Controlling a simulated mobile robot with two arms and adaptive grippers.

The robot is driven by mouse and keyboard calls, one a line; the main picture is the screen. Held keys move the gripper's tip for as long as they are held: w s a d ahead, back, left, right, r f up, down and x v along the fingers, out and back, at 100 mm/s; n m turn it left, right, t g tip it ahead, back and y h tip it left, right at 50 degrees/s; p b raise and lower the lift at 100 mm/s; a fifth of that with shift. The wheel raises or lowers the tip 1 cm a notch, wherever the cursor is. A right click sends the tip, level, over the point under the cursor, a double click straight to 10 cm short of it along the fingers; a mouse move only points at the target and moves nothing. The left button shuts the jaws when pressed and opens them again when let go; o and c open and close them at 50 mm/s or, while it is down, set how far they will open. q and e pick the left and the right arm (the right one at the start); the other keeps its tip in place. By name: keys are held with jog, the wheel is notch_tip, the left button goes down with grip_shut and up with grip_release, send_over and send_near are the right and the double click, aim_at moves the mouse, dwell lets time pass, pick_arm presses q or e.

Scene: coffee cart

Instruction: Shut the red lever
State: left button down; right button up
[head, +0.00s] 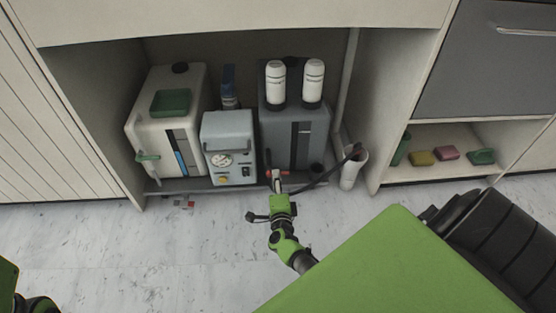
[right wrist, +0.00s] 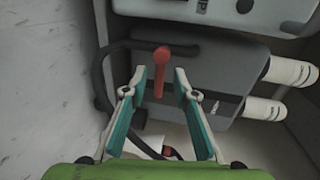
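The red lever (right wrist: 161,68) shows in the right wrist view on the front of a dark grey tank (right wrist: 205,62). Its round end is at the top and its bar points down the picture. My right gripper (right wrist: 160,78) is open, with its fingertips on either side of the lever's bar and a gap on each side. In the head view my right gripper (head: 277,177) is low in front of the grey tank (head: 292,130), and a bit of red (head: 284,172) shows beside its fingers. Only a green part of my left arm shows at the lower left; its gripper is out of view.
A white tank (head: 140,125) and a light grey box with a dial (head: 240,165) stand left of the grey tank in the cabinet. Two white bottles (head: 275,85) stand on the grey tank. A dark hose (head: 325,178) runs to a white cup (head: 350,172). The floor in front is mostly clear.

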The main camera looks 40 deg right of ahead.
jog(key=v, duration=0.9)
jog(key=shift+s, duration=0.2)
jog(key=shift+r, duration=0.1)
